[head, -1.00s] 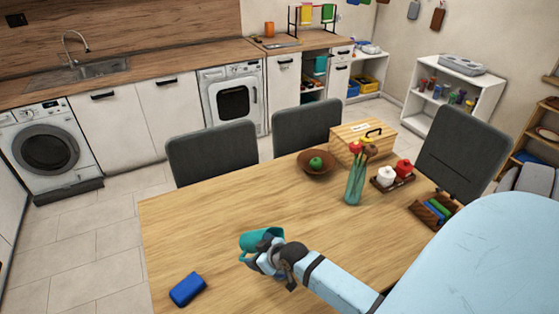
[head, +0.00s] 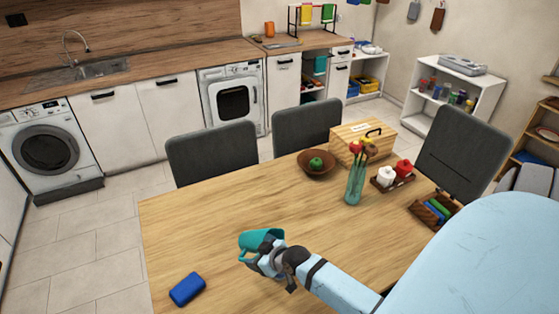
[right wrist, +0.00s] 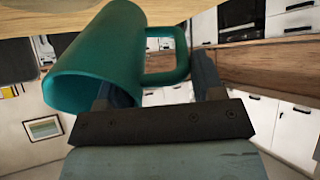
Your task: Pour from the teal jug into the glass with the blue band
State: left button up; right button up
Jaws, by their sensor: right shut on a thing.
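The teal jug (head: 257,239) is over the near part of the dining table, tilted, with its mouth towards the left in the head view. My right gripper (head: 266,260) is shut on it. In the right wrist view the teal jug (right wrist: 105,60) fills the upper left, and its handle lies between the fingers of the right gripper (right wrist: 163,75). I cannot make out the glass with the blue band in either view; the jug and gripper cover part of the table. No liquid stream shows. My left gripper is not in view.
A blue box-like object (head: 187,289) lies at the table's near left. The table's left half (head: 200,225) is mostly clear.

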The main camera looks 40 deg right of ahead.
jog(key=shift+t, duration=0.4)
dwell(1.0)
dwell(0.5)
